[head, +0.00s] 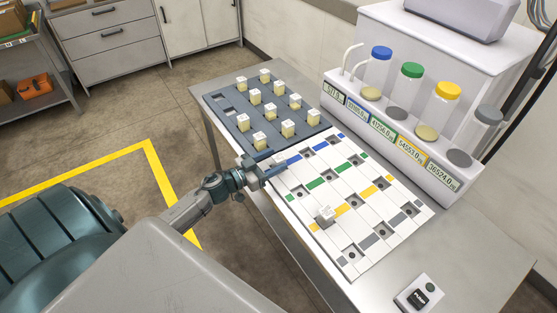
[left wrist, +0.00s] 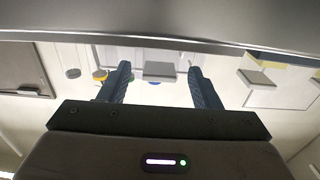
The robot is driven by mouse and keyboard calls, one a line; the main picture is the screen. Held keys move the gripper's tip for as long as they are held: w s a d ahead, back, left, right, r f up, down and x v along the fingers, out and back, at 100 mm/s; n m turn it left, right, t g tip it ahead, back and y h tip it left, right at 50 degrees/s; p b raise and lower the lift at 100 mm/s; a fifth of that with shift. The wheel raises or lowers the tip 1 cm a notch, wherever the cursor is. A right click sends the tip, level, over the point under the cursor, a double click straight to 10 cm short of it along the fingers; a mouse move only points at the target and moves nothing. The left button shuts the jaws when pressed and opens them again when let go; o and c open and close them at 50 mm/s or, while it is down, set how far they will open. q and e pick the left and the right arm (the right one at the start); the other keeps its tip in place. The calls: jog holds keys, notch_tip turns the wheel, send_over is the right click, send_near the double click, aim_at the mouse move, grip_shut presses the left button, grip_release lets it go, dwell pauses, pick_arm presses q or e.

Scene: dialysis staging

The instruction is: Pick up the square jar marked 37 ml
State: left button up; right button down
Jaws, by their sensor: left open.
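Several square jars with white lids and yellowish contents stand in the dark tray (head: 222,118); one is the nearest jar (head: 259,141). Another white-topped jar (head: 325,214) sits on the white board (head: 375,250), at the yellow row. The markings are too small to read, so I cannot tell which jar is marked 37 ml. My left gripper (head: 277,169) is over the board's left edge, just right of the tray's front corner. In the left wrist view my left gripper (left wrist: 159,72) has its fingers apart; a pale block shows between them, its contact unclear. My right gripper is out of view.
A white dispenser (head: 400,140) with blue, green, yellow and grey capped cylinders and numbered displays stands behind the board. A small button box (head: 420,294) lies at the table's front right. The bare metal table (head: 475,250) is clear at right.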

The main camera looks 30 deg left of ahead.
pick_arm(q)
jog(key=x, duration=0.2)
jog(key=shift+w+d, duration=0.15)
jog(key=shift+w, duration=0.1)
jog(key=c, duration=1.1)
